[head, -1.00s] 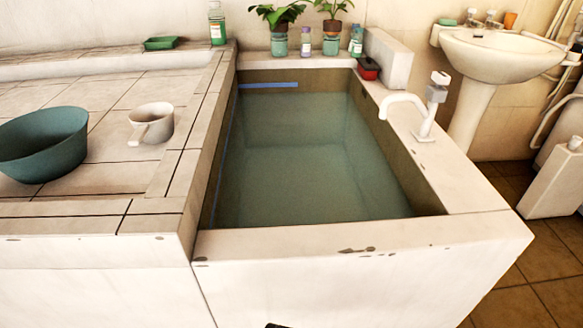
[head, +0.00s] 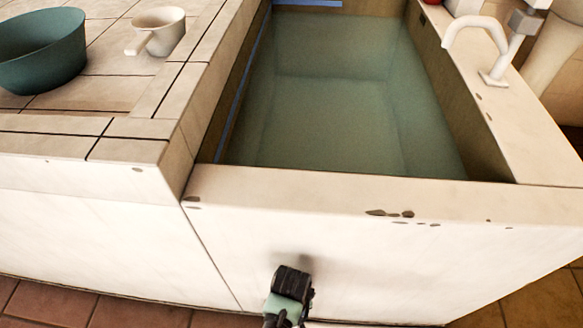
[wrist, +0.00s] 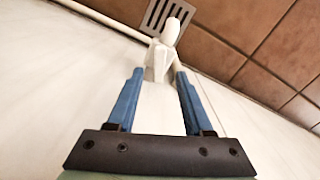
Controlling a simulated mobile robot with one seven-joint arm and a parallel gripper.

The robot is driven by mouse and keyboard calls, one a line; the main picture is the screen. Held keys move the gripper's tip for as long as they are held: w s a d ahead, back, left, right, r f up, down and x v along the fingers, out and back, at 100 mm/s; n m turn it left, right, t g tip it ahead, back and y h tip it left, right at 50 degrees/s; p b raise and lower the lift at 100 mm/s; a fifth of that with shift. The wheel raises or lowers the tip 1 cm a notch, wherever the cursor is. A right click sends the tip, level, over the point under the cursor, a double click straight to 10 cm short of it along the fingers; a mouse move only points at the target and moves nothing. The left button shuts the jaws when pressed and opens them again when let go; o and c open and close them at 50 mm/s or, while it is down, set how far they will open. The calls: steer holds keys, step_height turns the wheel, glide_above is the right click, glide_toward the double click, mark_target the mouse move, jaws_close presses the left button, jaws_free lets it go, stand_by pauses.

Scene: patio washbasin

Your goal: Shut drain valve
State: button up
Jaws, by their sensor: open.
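The drain valve (wrist: 160,58) shows in the wrist view as a white fitting with a rounded lever, low on the white basin wall. My gripper (wrist: 159,76) is open, with one blue finger on each side of the valve's near part. The lever end reaches beyond the fingertips. I cannot tell whether either finger touches it. In the head view my gripper (head: 290,283) is in front of the basin's front wall, its fingers hidden; the valve is not visible there.
The basin (head: 330,205) holds greenish water. A floor grate (wrist: 166,14) lies just beyond the valve, and a white pipe (wrist: 102,18) runs at the upper left. A teal bowl (head: 42,50) and a white dipper (head: 160,30) stand on the tiled ledge.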

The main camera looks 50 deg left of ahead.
steer(key=shift+f+b, duration=0.8)
steer(key=shift+f, duration=1.15)
jaws_close()
